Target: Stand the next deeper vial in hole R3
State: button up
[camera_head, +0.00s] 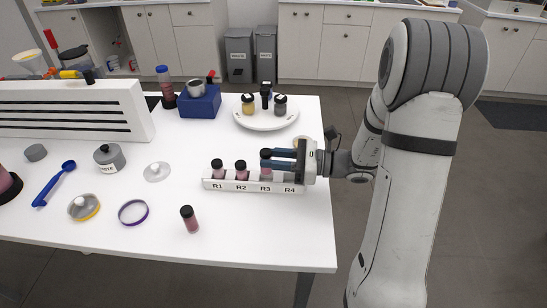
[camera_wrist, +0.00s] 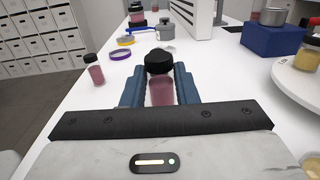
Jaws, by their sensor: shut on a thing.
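My gripper (camera_head: 275,160) is shut on a pink vial with a black cap (camera_wrist: 161,92), which stands upright between the blue fingers. In the head view the held vial (camera_head: 266,173) is at hole R3 of the white rack (camera_head: 252,188). Its cap sits higher than the caps beside it; I cannot tell whether its foot is in the hole. One vial (camera_head: 217,168) stands in R1 and another (camera_head: 241,170) in R2. R4 shows no vial, though my gripper partly covers it. A deeper pink vial (camera_head: 190,222) stands on the table in front; it also shows in the wrist view (camera_wrist: 94,70).
A white plate (camera_head: 266,123) with several jars and a blue block (camera_head: 200,104) stand behind the rack. A purple ring (camera_head: 133,212), a yellow-rimmed lid (camera_head: 84,207), a clear lid (camera_head: 157,172) and a grey jar (camera_head: 109,158) lie left. The table's front right is clear.

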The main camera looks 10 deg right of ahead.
jog(key=shift+f+b, duration=0.6)
jog(key=shift+f, duration=0.5)
dwell(0.3)
jog(key=o, duration=1)
jog(key=shift+d, duration=0.15)
jog(key=v, duration=0.7)
jog(key=shift+s+d+b, duration=0.1)
jog(key=shift+d+b, duration=0.2)
